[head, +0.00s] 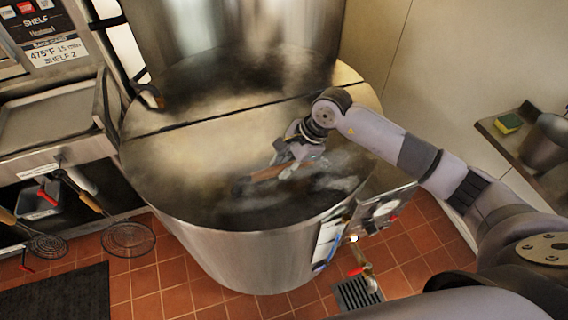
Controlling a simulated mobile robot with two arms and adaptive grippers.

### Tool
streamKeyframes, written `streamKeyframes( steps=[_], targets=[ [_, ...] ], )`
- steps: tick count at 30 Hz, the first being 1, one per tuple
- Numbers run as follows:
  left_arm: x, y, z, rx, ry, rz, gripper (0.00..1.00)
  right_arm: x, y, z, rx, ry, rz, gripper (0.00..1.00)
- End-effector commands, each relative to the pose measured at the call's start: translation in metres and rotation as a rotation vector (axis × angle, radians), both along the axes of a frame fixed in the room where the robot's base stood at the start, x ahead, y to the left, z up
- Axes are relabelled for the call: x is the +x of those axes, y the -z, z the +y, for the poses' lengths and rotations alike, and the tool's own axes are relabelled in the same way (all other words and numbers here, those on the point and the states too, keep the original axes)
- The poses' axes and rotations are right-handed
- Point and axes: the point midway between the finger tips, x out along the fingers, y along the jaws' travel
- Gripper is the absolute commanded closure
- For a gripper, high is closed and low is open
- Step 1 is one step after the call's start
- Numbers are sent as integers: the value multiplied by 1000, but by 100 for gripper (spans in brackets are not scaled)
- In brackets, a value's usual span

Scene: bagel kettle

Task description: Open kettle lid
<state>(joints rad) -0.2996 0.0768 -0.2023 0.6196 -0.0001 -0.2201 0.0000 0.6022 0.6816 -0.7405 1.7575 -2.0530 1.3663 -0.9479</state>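The large round steel kettle (240,245) stands in the middle of the head view. Its lid (190,165) looks flat and closed, with a dark straight seam across the top behind it. A brown bar that looks like the lid handle (264,174) lies on the lid's front half. My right gripper (297,160) reaches in from the right and is at the right end of this bar. I cannot tell whether its fingers are around the bar or only beside it. Blurry reflections show on the lid around it. My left gripper is not in view.
A control box (380,212) and a drain valve (362,262) are on the kettle's front right. A steel counter with a hanging skimmer (128,238) stands at left. A shelf at right holds a sponge (508,122) and a metal pot (545,142). Red tiles cover the floor.

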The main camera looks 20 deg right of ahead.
Motion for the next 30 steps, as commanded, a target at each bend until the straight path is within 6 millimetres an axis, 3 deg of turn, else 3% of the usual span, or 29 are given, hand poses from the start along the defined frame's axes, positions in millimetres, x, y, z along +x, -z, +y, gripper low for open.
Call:
streamKeyframes(
  steps=[9, 30],
  targets=[
    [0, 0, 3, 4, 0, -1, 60, 0, 0, 0, 0, 0, 0, 100],
    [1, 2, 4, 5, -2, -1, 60, 8, -9, 0, 0, 1, 20, 100]
  ],
)
